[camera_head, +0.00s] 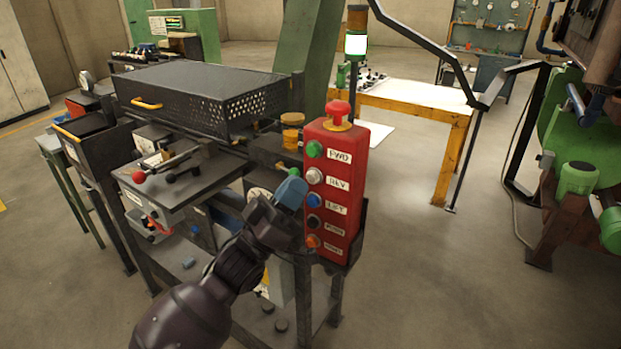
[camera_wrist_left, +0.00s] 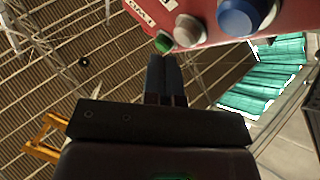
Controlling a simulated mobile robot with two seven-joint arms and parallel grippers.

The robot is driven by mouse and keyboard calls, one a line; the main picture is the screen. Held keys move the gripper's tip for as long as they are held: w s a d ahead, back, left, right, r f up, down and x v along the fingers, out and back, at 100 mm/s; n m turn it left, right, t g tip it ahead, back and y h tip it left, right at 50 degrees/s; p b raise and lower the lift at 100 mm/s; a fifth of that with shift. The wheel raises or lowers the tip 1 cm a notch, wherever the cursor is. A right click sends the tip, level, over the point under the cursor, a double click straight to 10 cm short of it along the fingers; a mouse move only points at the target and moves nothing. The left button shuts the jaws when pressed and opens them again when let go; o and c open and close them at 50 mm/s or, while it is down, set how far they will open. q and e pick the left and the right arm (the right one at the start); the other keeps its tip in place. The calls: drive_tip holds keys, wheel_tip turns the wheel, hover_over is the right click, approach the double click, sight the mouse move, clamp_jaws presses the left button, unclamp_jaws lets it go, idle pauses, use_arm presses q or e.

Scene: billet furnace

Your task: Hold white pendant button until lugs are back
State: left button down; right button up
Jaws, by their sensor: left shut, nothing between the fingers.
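The red pendant box (camera_head: 335,195) stands upright with a red mushroom knob on top and a column of labelled buttons. The white button (camera_head: 314,175), labelled REV, is second from the top, under the green FWD button (camera_head: 314,149). My left gripper (camera_head: 293,188) is shut and empty, its blue-grey fingertips just left of the pendant at about the height of the white and blue buttons. In the left wrist view the shut fingertips (camera_wrist_left: 165,60) are close to the green button, with the white button (camera_wrist_left: 188,30) up and right of them. Contact cannot be told. I cannot make out the lugs. My right gripper is out of view.
A dark machine bench with a perforated black cover (camera_head: 205,95) fills the left. A white-topped table with yellow legs (camera_head: 420,98) stands behind the pendant, and green machinery (camera_head: 580,150) at right. Open floor lies right of the pendant.

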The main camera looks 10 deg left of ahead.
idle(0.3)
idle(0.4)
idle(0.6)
use_arm(q)
drive_tip(key=shift+w+d, duration=0.15)
drive_tip(key=shift+w, duration=0.25)
drive_tip(key=shift+w+d, duration=0.1)
drive_tip(key=shift+w, duration=0.15)
idle(0.6)
drive_tip(key=shift+w, duration=0.15)
idle(1.2)
